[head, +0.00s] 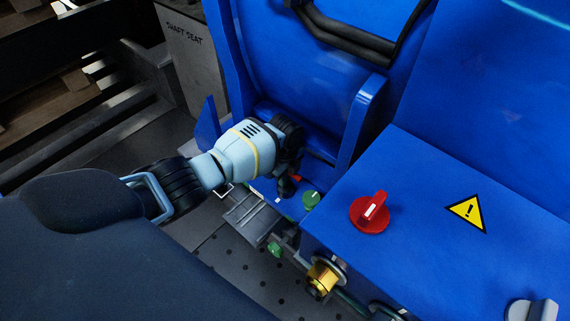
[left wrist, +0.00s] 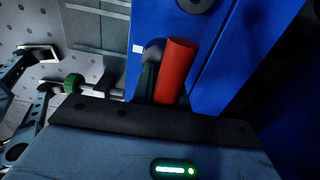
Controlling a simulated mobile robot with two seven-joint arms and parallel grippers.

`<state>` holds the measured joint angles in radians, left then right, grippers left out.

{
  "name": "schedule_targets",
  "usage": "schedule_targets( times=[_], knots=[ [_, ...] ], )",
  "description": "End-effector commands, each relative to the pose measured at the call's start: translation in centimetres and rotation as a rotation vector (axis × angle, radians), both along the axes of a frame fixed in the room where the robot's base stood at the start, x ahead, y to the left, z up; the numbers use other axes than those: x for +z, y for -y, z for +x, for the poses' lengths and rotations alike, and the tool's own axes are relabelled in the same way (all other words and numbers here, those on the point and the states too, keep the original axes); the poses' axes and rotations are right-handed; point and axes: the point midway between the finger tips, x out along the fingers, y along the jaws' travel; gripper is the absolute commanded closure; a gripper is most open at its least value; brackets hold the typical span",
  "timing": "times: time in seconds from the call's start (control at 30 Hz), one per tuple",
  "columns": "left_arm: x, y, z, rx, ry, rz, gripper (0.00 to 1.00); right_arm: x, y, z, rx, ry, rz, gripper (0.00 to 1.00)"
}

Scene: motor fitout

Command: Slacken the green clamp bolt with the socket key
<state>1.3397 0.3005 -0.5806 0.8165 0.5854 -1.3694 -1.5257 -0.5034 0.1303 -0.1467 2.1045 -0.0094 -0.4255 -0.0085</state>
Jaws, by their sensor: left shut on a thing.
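My left gripper (head: 287,188) reaches in from the left, pointing down at a blue panel in the recess of the blue machine. In the left wrist view its dark finger (left wrist: 150,72) lies against a red cylinder (left wrist: 175,70), and the gripper is shut on it. The cylinder looks like the handle of the socket key; its lower end is hidden. A green knurled head (head: 275,249), which looks like the clamp bolt, sits below the gripper and apart from it. It also shows at the left of the left wrist view (left wrist: 73,83). My right gripper is out of view.
A green dial (head: 311,199) is close right of the gripper. A red knob (head: 370,211) stands on the blue box (head: 430,235) at the right. A brass fitting (head: 322,278) projects below it. A blue upright wall (head: 358,125) rises beside the recess. Perforated grey plate (head: 235,262) lies below.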

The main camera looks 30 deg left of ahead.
Motion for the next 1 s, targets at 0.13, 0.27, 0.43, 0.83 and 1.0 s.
schedule_targets(
  times=[0.13,0.27,0.43,0.83,1.0],
  knots=[
    [0.1,0.0,0.1,0.001,0.002,0.0,1.0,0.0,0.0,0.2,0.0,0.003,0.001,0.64],
    [0.2,0.1,0.1,0.069,0.002,-0.001,1.0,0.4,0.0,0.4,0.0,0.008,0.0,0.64],
    [0.3,0.1,0.1,0.216,0.002,-0.001,1.0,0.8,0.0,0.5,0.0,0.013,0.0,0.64],
    [0.2,0.0,0.1,0.296,0.002,-0.001,1.0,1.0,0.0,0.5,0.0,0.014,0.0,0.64],
    [0.3,0.0,0.1,0.449,0.003,-0.002,1.0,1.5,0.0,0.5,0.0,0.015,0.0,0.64]
  ],
)
